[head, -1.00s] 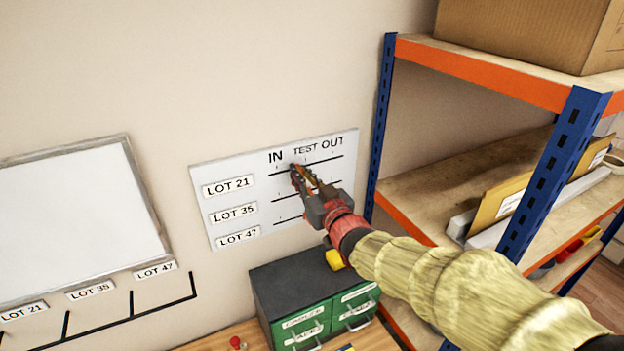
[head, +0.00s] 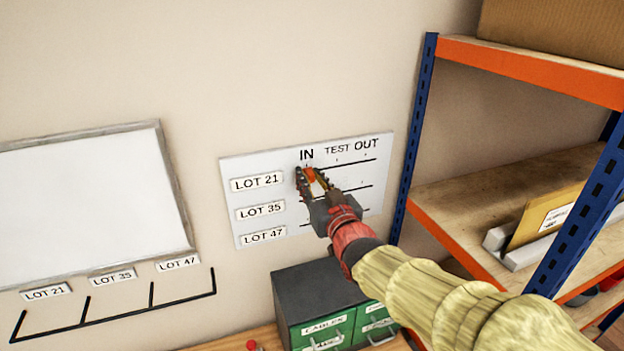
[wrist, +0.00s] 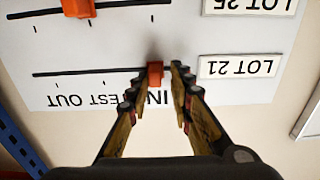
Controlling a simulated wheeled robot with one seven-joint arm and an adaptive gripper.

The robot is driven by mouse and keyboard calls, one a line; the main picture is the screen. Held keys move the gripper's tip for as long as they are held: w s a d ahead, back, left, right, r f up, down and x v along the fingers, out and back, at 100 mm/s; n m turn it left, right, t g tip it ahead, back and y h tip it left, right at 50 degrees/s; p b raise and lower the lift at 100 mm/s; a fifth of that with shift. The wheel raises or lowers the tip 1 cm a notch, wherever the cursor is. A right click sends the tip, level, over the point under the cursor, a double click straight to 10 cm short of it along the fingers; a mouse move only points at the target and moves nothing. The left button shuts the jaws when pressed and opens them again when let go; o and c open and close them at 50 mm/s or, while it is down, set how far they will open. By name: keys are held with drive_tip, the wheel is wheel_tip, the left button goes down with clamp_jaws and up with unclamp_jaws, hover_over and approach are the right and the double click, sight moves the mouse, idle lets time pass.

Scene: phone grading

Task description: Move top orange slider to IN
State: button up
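The white slider board (head: 236,200) hangs on the wall with IN, TEST and OUT along its top edge. The top orange slider (wrist: 155,73) is on the LOT 21 line, close to the IN mark; it shows also in the head view (head: 310,174). The wrist view is upside down. My gripper (wrist: 158,78) is open with its fingertips on either side of this slider. The left finger in the wrist view is close to it or touching; a small gap shows on the right. The fingers partly hide the IN and TEST lettering.
Another orange slider (wrist: 78,8) sits on the LOT 35 line. A blue-and-orange shelf rack (head: 425,120) stands right of the board. A green drawer cabinet (head: 322,328) stands below. A whiteboard (head: 80,210) hangs at left.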

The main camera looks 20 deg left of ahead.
drive_tip(key=shift+o, duration=0.8)
drive_tip(key=shift+d, duration=0.1)
drive_tip(key=v, duration=1.2)
drive_tip(key=s+d+f+m+g+h, duration=0.1)
drive_tip(key=s+d+f+g+h, duration=0.15)
drive_tip(key=f, duration=0.45)
drive_tip(key=s+d+f+g+h, duration=0.1)
drive_tip(key=d+f+g+h, duration=0.2)
drive_tip(key=f, duration=0.4)
drive_tip(key=s+d+f+m+g+h+b, duration=0.1)
drive_tip(key=s+d+f+b, duration=0.3)
drive_tip(key=d, duration=0.4)
drive_tip(key=s+d+f+m+g+h+b, duration=0.1)
drive_tip(key=s+d+f+m+h+b, duration=0.1)
drive_tip(key=s+d+f+b, duration=0.3)
drive_tip(key=s+d+f+m+g+h+b, duration=0.1)
drive_tip(key=s+d+f+m+h+b, duration=0.1)
drive_tip(key=s+d+f+b, duration=0.3)
drive_tip(key=s+d+m+b, duration=0.1)
drive_tip(key=s+d, duration=0.3)
drive_tip(key=d, duration=0.4)
